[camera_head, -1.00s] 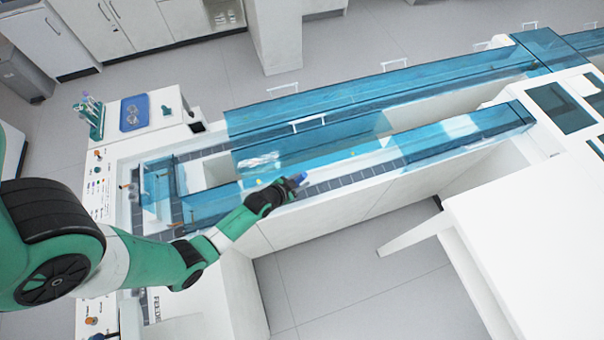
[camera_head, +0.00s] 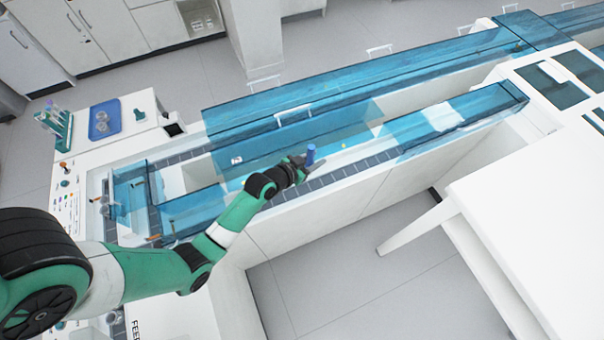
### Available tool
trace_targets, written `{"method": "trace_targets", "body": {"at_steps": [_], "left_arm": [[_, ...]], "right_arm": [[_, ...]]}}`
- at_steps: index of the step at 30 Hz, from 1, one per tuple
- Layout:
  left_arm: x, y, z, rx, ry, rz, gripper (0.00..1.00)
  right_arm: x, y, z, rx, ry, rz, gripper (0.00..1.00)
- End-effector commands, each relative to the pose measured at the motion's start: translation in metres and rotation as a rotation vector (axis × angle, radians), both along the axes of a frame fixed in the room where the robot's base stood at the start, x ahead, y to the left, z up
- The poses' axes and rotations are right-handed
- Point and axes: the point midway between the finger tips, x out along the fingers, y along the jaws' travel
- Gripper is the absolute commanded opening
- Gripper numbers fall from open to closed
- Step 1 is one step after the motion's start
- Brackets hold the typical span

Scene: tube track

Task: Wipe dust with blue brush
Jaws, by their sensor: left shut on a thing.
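My left gripper (camera_head: 300,166) reaches in from the left over the near lane of the tube track (camera_head: 365,163). It is shut on the blue brush (camera_head: 311,154), whose blue handle stands up at the fingertips. The brush's lower end is hidden, so I cannot tell whether its bristles touch the track. Small yellow specks (camera_head: 344,182) lie on or by the white part of the track close to the brush. I cannot tell for sure whether they are dust. My right gripper is not in view.
Blue transparent covers (camera_head: 450,118) stand over both lanes. A blue tray (camera_head: 105,118) and a tube rack (camera_head: 57,125) sit on the white bench at the left. A white table (camera_head: 540,220) is at the lower right, with open floor between.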

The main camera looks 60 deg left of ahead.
Motion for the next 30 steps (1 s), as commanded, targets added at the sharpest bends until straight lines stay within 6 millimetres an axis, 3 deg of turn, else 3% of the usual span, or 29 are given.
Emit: {"method": "trace_targets", "body": {"at_steps": [1,11,22,30], "left_arm": [[0.002,0.001,-0.010,-0.010,-0.011,0.000,0.00],[0.002,0.000,-0.013,-0.031,-0.036,-0.002,0.00],[0.002,0.000,-0.056,-0.031,-0.036,-0.002,0.00],[0.002,0.001,-0.057,-0.030,-0.037,-0.002,0.00]], "right_arm": [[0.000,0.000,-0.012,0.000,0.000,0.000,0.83],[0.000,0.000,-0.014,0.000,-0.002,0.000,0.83],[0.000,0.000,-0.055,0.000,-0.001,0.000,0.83],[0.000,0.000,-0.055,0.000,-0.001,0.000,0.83]]}}
